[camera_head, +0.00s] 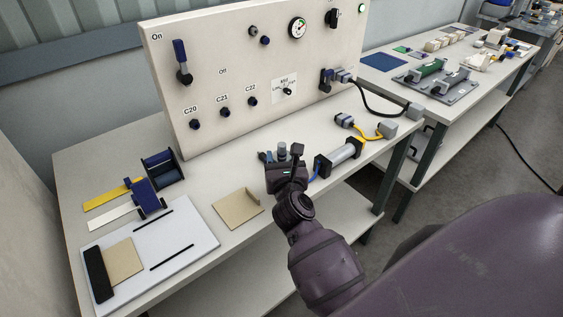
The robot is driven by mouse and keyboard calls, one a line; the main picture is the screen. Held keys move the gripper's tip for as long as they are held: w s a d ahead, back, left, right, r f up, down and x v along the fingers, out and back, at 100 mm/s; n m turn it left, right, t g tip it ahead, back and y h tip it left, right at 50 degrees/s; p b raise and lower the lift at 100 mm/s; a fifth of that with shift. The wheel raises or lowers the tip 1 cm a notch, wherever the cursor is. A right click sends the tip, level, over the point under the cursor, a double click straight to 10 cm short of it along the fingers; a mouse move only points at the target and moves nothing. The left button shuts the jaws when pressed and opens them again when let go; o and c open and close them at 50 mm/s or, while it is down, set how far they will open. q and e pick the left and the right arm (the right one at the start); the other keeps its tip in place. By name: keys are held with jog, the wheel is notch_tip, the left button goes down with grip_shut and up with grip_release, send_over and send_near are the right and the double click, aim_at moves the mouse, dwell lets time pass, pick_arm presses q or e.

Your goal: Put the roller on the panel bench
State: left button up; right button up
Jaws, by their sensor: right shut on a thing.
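My right gripper (283,157) is over the front part of the panel bench (233,174), left of a black-ended cylinder. It is shut on a small grey cylinder, which I take to be the roller (282,148); its top stands up between the fingers. The lower part of the roller is hidden by the gripper, so I cannot tell whether it touches the bench top. The bench is white-topped and carries an upright control panel (225,75) with knobs, levers and a gauge. My left gripper is not in view.
The black-ended cylinder (341,154) lies close right of my gripper. A cardboard piece (237,208) and a white board (190,238) lie to the left. A dark blue holder (162,168) stands near the panel. Connectors with cables (388,129) are at right; a second bench (408,165) stands beyond.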

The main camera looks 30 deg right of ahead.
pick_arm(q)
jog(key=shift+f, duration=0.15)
pick_arm(e)
jog(key=shift+f, duration=0.25)
jog(key=o, duration=0.8)
jog(key=shift+c, duration=0.2)
jog(key=o, duration=0.3)
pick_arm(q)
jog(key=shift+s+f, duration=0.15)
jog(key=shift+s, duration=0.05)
pick_arm(e)
jog(key=shift+o, duration=0.2)
